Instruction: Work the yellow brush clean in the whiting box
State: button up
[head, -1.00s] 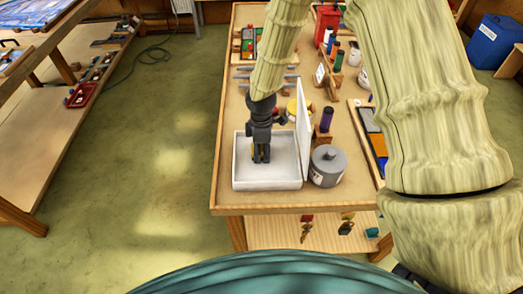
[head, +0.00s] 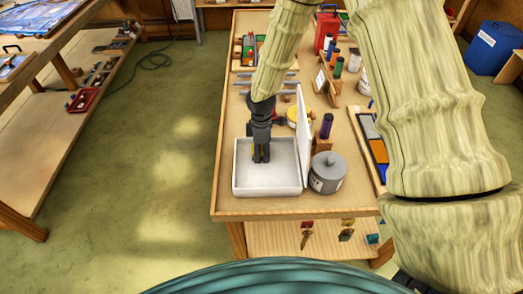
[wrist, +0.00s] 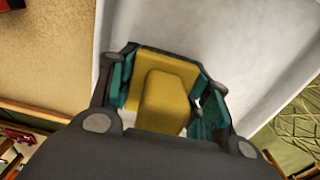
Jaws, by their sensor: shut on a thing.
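The whiting box (head: 280,182) is a white open tray near the front end of the workbench, with its white lid standing upright along its right side (head: 304,135). My gripper (head: 261,158) points down into the box. In the wrist view my gripper (wrist: 163,100) is shut on the yellow brush (wrist: 168,98), whose yellow block sits between the teal finger pads. The white floor of the box (wrist: 240,45) lies beyond it. The brush's underside is hidden, so I cannot tell whether it touches the floor. In the head view the brush is mostly hidden by the fingers.
A purple bottle (head: 326,126) and a yellow-topped tin (head: 294,117) stand behind. A tray of coloured pieces (head: 374,145) lies at the right edge. The bench left of the box is narrow.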

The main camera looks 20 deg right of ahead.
aim_at(262, 176)
jog(key=shift+s+a, duration=0.2)
jog(key=shift+s, duration=0.55)
jog(key=shift+s+a, duration=0.15)
jog(key=shift+s, duration=0.6)
jog(key=shift+s, duration=0.1)
jog(key=shift+s+a, duration=0.25)
jog(key=shift+s, duration=0.45)
jog(key=shift+s+a, duration=0.2)
jog(key=shift+s, duration=0.45)
jog(key=shift+s+a, duration=0.2)
jog(key=shift+s, duration=0.45)
jog(key=shift+s+a, duration=0.2)
jog(key=shift+s, duration=0.45)
jog(key=shift+p, duration=0.3)
jog(key=shift+r+p, duration=2.45)
jog(key=shift+r, duration=0.65)
